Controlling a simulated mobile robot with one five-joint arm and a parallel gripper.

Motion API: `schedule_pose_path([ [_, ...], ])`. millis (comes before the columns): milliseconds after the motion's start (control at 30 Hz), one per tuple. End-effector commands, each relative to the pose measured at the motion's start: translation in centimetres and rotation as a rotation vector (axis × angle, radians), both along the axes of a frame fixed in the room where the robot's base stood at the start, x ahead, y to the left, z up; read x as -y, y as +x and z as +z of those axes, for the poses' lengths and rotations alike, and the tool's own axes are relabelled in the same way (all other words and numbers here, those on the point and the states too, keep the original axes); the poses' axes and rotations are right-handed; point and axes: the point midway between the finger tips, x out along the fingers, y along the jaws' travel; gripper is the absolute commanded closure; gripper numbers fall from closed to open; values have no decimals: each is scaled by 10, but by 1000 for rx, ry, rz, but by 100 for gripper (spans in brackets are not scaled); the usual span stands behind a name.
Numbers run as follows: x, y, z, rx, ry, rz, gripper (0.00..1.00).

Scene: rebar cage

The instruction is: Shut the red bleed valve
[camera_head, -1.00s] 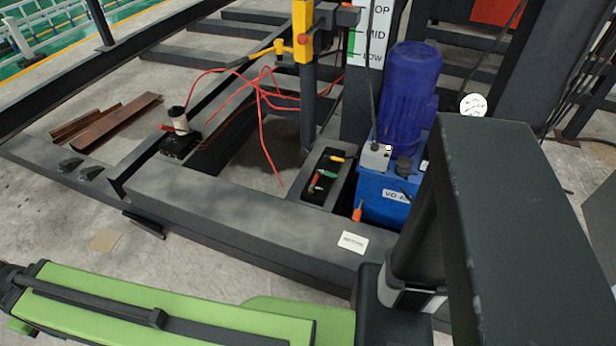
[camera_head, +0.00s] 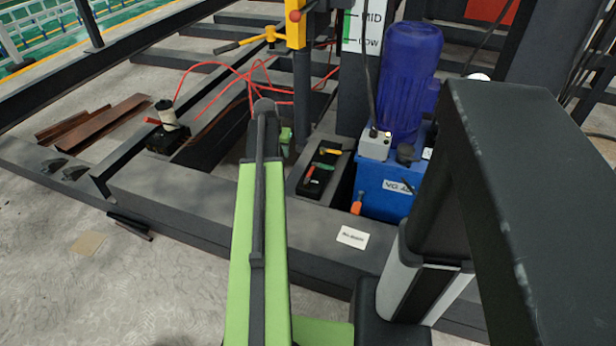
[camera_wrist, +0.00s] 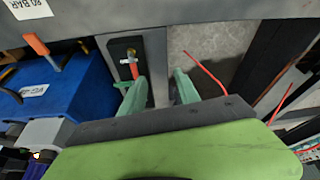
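A small red handle (camera_head: 310,170) sits in a narrow black box (camera_head: 316,186), beside a yellow handle (camera_head: 331,151) and a green part. The red handle looks like the valve's lever, though it is too small to be sure. In the wrist view, the black box (camera_wrist: 116,48) holds a silver fitting with a red part (camera_wrist: 134,70). My gripper (camera_head: 286,138) is left of the box, largely hidden behind my green forearm. In the wrist view, my gripper's pale green fingers (camera_wrist: 157,86) are apart and empty. The left finger lies close to the fitting; contact is unclear.
The blue power unit (camera_head: 385,180) with its blue motor (camera_head: 408,80) stands right of the box. An orange handle (camera_head: 356,208) is at its front. Red hoses (camera_head: 235,75) loop behind my gripper. The yellow bracket (camera_head: 296,25) on its post stands behind. The dark frame beam (camera_head: 190,205) runs in front.

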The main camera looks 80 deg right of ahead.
Motion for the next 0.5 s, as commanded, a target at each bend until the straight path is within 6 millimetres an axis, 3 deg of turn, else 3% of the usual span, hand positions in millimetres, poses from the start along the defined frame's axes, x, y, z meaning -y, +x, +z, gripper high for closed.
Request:
schedule_pose_path([
  [33, 16, -35, -7, 3, -12, -56, 62],
  [100, 27, -65, -8, 4, -24, -106, 62],
  [167, 31, -81, -8, 6, -30, -130, 62],
  [367, 33, -88, -9, 6, -34, -142, 62],
  [500, 37, -88, -20, 5, -33, -140, 62],
])
